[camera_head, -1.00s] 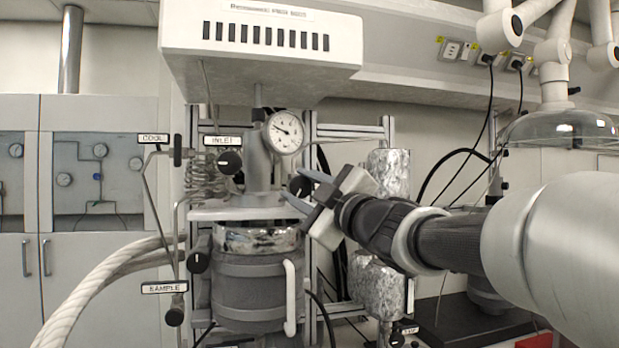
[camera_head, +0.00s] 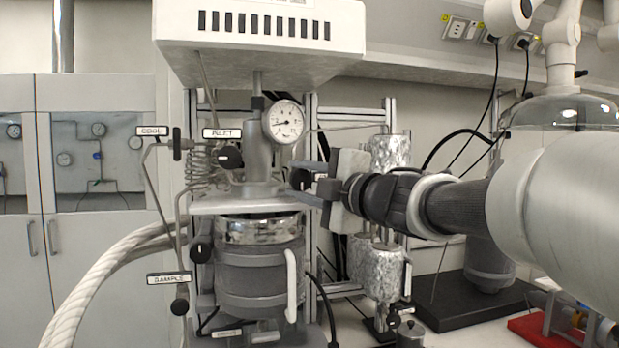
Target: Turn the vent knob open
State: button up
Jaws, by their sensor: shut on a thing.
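The reactor (camera_head: 262,268) stands in the middle of the head view, with a metal head and a round pressure gauge (camera_head: 284,121) on top. The dark round vent knob (camera_head: 299,180) sits at the right side of the reactor head, below the gauge. My gripper (camera_head: 303,180) reaches in from the right. Its two grey fingers lie above and below the knob, and it is shut on it. The fingers and the gripper body hide part of the knob. A small label beside it is mostly covered, so I cannot read it.
The inlet knob (camera_head: 229,158), cool knob (camera_head: 177,144) and sample knob (camera_head: 180,306) are on the left. A large vented housing (camera_head: 262,38) hangs above. Foil-wrapped cylinders (camera_head: 376,266) stand behind my gripper. A thick white hose (camera_head: 95,290) runs off left.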

jog(key=o, duration=1.1)
jog(key=shift+c, duration=0.2)
jog(key=v, duration=1.7)
jog(key=shift+s+d, duration=0.15)
